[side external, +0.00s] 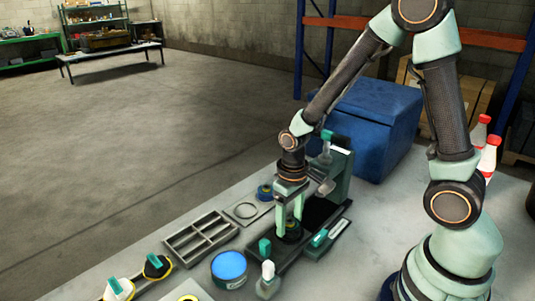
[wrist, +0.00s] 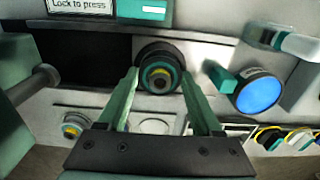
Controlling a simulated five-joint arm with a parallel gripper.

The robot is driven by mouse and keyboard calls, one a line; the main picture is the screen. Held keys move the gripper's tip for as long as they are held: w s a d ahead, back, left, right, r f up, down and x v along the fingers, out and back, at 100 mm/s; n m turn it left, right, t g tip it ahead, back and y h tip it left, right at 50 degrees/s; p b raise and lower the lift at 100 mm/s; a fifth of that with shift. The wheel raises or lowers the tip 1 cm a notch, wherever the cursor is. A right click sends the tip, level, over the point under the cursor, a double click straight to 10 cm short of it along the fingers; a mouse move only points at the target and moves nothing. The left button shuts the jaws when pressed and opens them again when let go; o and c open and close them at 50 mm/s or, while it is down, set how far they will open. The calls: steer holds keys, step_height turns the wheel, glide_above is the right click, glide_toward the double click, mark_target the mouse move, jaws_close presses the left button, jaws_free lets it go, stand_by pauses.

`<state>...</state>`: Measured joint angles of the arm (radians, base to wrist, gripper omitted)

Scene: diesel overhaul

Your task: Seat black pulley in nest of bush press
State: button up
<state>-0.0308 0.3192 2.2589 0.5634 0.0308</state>
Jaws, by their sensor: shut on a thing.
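My gripper (side external: 290,228) points down and is shut on the pulley (side external: 292,237). In the wrist view my gripper (wrist: 160,82) has one finger on each side of it. The nest is hidden under or around the pulley, and I cannot tell whether the pulley is fully down in it.
A "Lock to press" label (wrist: 80,6) lies beside a teal lever (side external: 320,238). A blue-topped round tin (side external: 229,265), a teal-handled piece (side external: 265,247), a compartment tray (side external: 202,239) and a ring plate (side external: 245,211) stand nearby. A blue chest (side external: 375,120) is behind the press.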

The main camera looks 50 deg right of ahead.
steer(key=shift+f, duration=0.4)
steer(key=o, duration=1.4)
steer(key=shift+r, duration=0.1)
steer(key=shift+r, duration=3.4)
steer(key=shift+r, duration=2)
